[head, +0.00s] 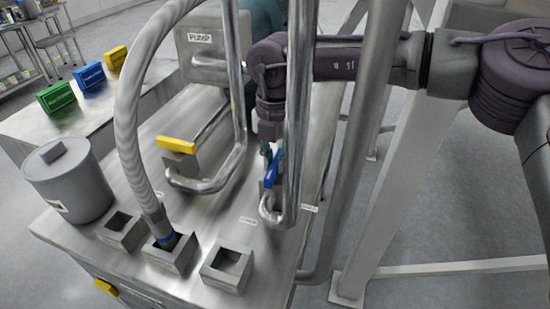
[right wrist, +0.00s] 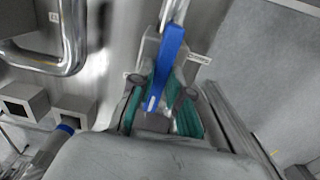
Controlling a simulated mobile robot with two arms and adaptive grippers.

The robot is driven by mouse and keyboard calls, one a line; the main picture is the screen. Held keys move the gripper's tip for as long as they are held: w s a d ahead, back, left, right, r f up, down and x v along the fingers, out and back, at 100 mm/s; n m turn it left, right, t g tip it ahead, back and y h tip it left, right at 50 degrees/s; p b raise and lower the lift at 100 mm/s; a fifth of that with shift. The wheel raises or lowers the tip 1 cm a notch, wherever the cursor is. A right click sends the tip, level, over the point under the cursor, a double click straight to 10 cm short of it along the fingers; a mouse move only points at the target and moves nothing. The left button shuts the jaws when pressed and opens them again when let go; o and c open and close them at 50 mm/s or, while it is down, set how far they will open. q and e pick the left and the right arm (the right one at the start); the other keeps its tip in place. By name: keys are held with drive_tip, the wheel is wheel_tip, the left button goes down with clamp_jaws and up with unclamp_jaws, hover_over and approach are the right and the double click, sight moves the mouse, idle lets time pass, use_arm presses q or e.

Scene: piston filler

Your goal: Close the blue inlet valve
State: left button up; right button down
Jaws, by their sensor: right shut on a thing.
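The blue inlet valve handle (head: 271,174) is by the bent steel pipe on the right side of the steel machine top. In the right wrist view the blue handle (right wrist: 168,58) is a long flat lever, with its near end between my teal finger pads. My right gripper (head: 267,152) reaches down to it from above, partly hidden behind a vertical pipe. In the wrist view my right gripper (right wrist: 160,110) is shut on the lever. The valve body is mostly hidden. My left gripper is not in view.
Steel pipes (head: 300,100) stand close beside my right gripper. A yellow valve handle (head: 176,145) lies to the left. A ribbed hose (head: 128,110) ends in the middle one of three square sockets. A grey lidded pot (head: 70,185) stands at the left. A frame post (head: 385,190) is at the right.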

drive_tip(key=shift+f+n+b, duration=0.15)
drive_tip(key=shift+n+b, duration=0.45)
drive_tip(key=shift+b, duration=0.15)
drive_tip(key=shift+n+b, duration=1)
drive_tip(key=shift+n, duration=0.2)
drive_tip(key=n+b, duration=0.2)
drive_tip(key=n, duration=0.1)
drive_tip(key=shift+n, duration=0.4)
drive_tip(key=n, duration=0.2)
drive_tip(key=shift+n+b, duration=0.3)
drive_tip(key=shift+b, duration=0.1)
drive_tip(key=n, duration=0.2)
drive_tip(key=shift+n, duration=0.4)
drive_tip(key=n, duration=0.4)
drive_tip(key=shift+n+b, duration=0.4)
drive_tip(key=shift+n, duration=0.3)
